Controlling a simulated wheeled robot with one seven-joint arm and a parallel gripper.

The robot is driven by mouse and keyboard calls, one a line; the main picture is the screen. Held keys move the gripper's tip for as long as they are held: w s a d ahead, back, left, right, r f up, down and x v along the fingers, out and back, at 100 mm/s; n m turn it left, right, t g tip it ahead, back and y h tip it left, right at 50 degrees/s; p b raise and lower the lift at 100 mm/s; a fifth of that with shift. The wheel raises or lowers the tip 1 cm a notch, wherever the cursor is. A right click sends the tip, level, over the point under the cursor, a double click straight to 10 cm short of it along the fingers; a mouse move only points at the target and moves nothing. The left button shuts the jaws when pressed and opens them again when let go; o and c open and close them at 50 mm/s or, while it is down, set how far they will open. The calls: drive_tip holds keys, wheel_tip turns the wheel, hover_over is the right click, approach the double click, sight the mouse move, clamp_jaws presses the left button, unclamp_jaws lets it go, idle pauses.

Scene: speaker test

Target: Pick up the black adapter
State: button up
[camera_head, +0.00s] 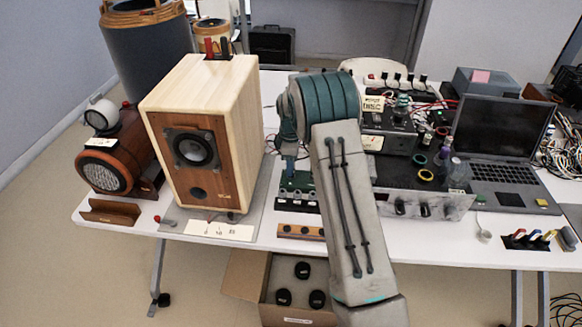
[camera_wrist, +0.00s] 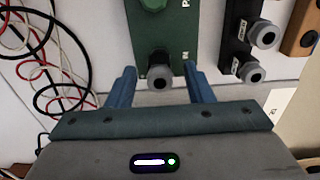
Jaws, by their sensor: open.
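A slim black block with grey-ended round posts, which looks like the black adapter (camera_wrist: 232,32), is at the upper right of the wrist view. It also shows in the head view (camera_head: 296,206), between a green block and a wooden bar, partly behind my arm. My gripper (camera_wrist: 159,86) is open, its two blue fingers apart. Between and just beyond the fingertips is the end of the green block (camera_wrist: 168,38) with one grey-ended post. The black adapter is to the right of the right finger, outside the jaws. Whether the fingers touch anything is unclear.
A wooden bar (camera_wrist: 303,28) lies right of the black adapter. Red, black and white cables (camera_wrist: 45,60) loop on the left in the wrist view. In the head view, a wooden speaker (camera_head: 215,125) stands close left, and electronics and a laptop (camera_head: 500,140) crowd the right.

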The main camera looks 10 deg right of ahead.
drive_tip(key=shift+f, duration=0.8)
clamp_jaws()
drive_tip(key=shift+r, duration=0.1)
drive_tip(key=shift+r, duration=0.25)
drive_tip(key=r, duration=0.4)
drive_tip(key=shift+s+d+b, duration=0.2)
drive_tip(key=shift+d+b, duration=0.05)
drive_tip(key=shift+b, duration=0.1)
drive_tip(key=s+d+r+b, duration=0.1)
drive_tip(key=s+d+r, duration=0.5)
drive_tip(key=s+d, duration=0.1)
drive_tip(key=shift+s+r, duration=0.2)
drive_tip(key=shift+s, duration=0.55)
drive_tip(key=shift+r, duration=0.1)
